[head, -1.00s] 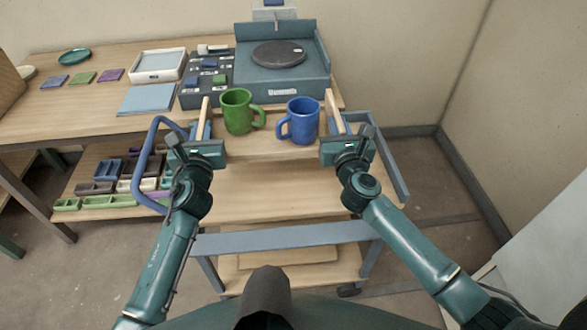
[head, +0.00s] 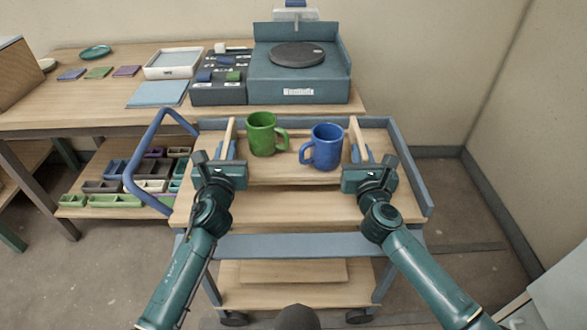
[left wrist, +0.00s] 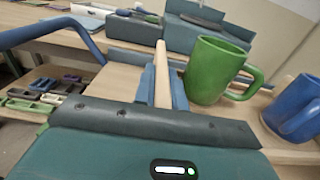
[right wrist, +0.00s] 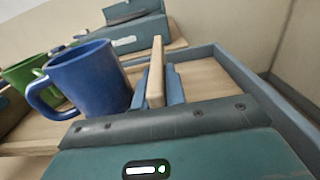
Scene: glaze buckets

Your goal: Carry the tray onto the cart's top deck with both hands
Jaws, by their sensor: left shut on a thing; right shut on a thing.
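The wooden tray (head: 285,172) is over the cart's top deck (head: 290,210), level, carrying a green mug (head: 261,135) and a blue mug (head: 326,149), both upright. My left gripper (head: 226,162) is shut on the tray's left side wall, which shows between the fingers in the left wrist view (left wrist: 162,75). My right gripper (head: 361,166) is shut on the right side wall, also seen in the right wrist view (right wrist: 156,75). The mugs stand apart between the grippers. I cannot tell whether the tray's underside touches the deck.
The cart has a blue rim (head: 412,180) and a bent blue handle (head: 145,150) at its left. Behind it, a workbench (head: 60,112) holds a turntable (head: 298,55), a dark tool block, a white tray and small tiles. Floor at the right is clear.

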